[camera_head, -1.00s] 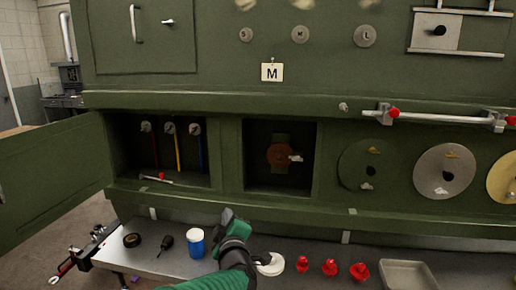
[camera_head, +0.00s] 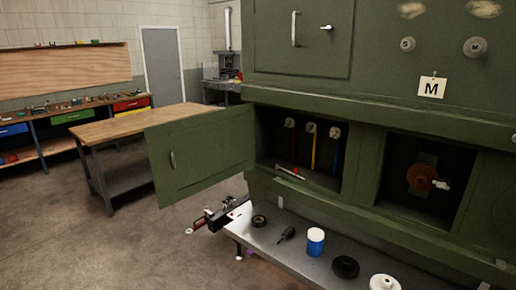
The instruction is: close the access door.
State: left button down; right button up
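The access door (camera_head: 205,155) is a flat green panel with a small grey handle (camera_head: 173,160). It stands open, swung out to the left of a compartment (camera_head: 303,150) in the green fuselage panel. The compartment's interior shows red, yellow and blue rods under round grey fittings, and a red-ended tool lies on its floor. Neither of my grippers is in the view now.
A grey bench (camera_head: 275,232) under the panel holds a black ring, a dark tool, a blue-and-white jar (camera_head: 315,241), a black disc and a white piece. A wooden-topped table (camera_head: 150,122) stands behind the door. Open floor lies at lower left.

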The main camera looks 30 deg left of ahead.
aim_at(209, 149)
jog(key=i+j+z, duration=0.1)
jog(key=j+z, duration=0.15)
jog(key=j, duration=1.2)
jog(key=j+z, duration=0.3)
jog(key=j, duration=1.1)
jog(key=j+z, duration=0.3)
jog(key=j, duration=1.3)
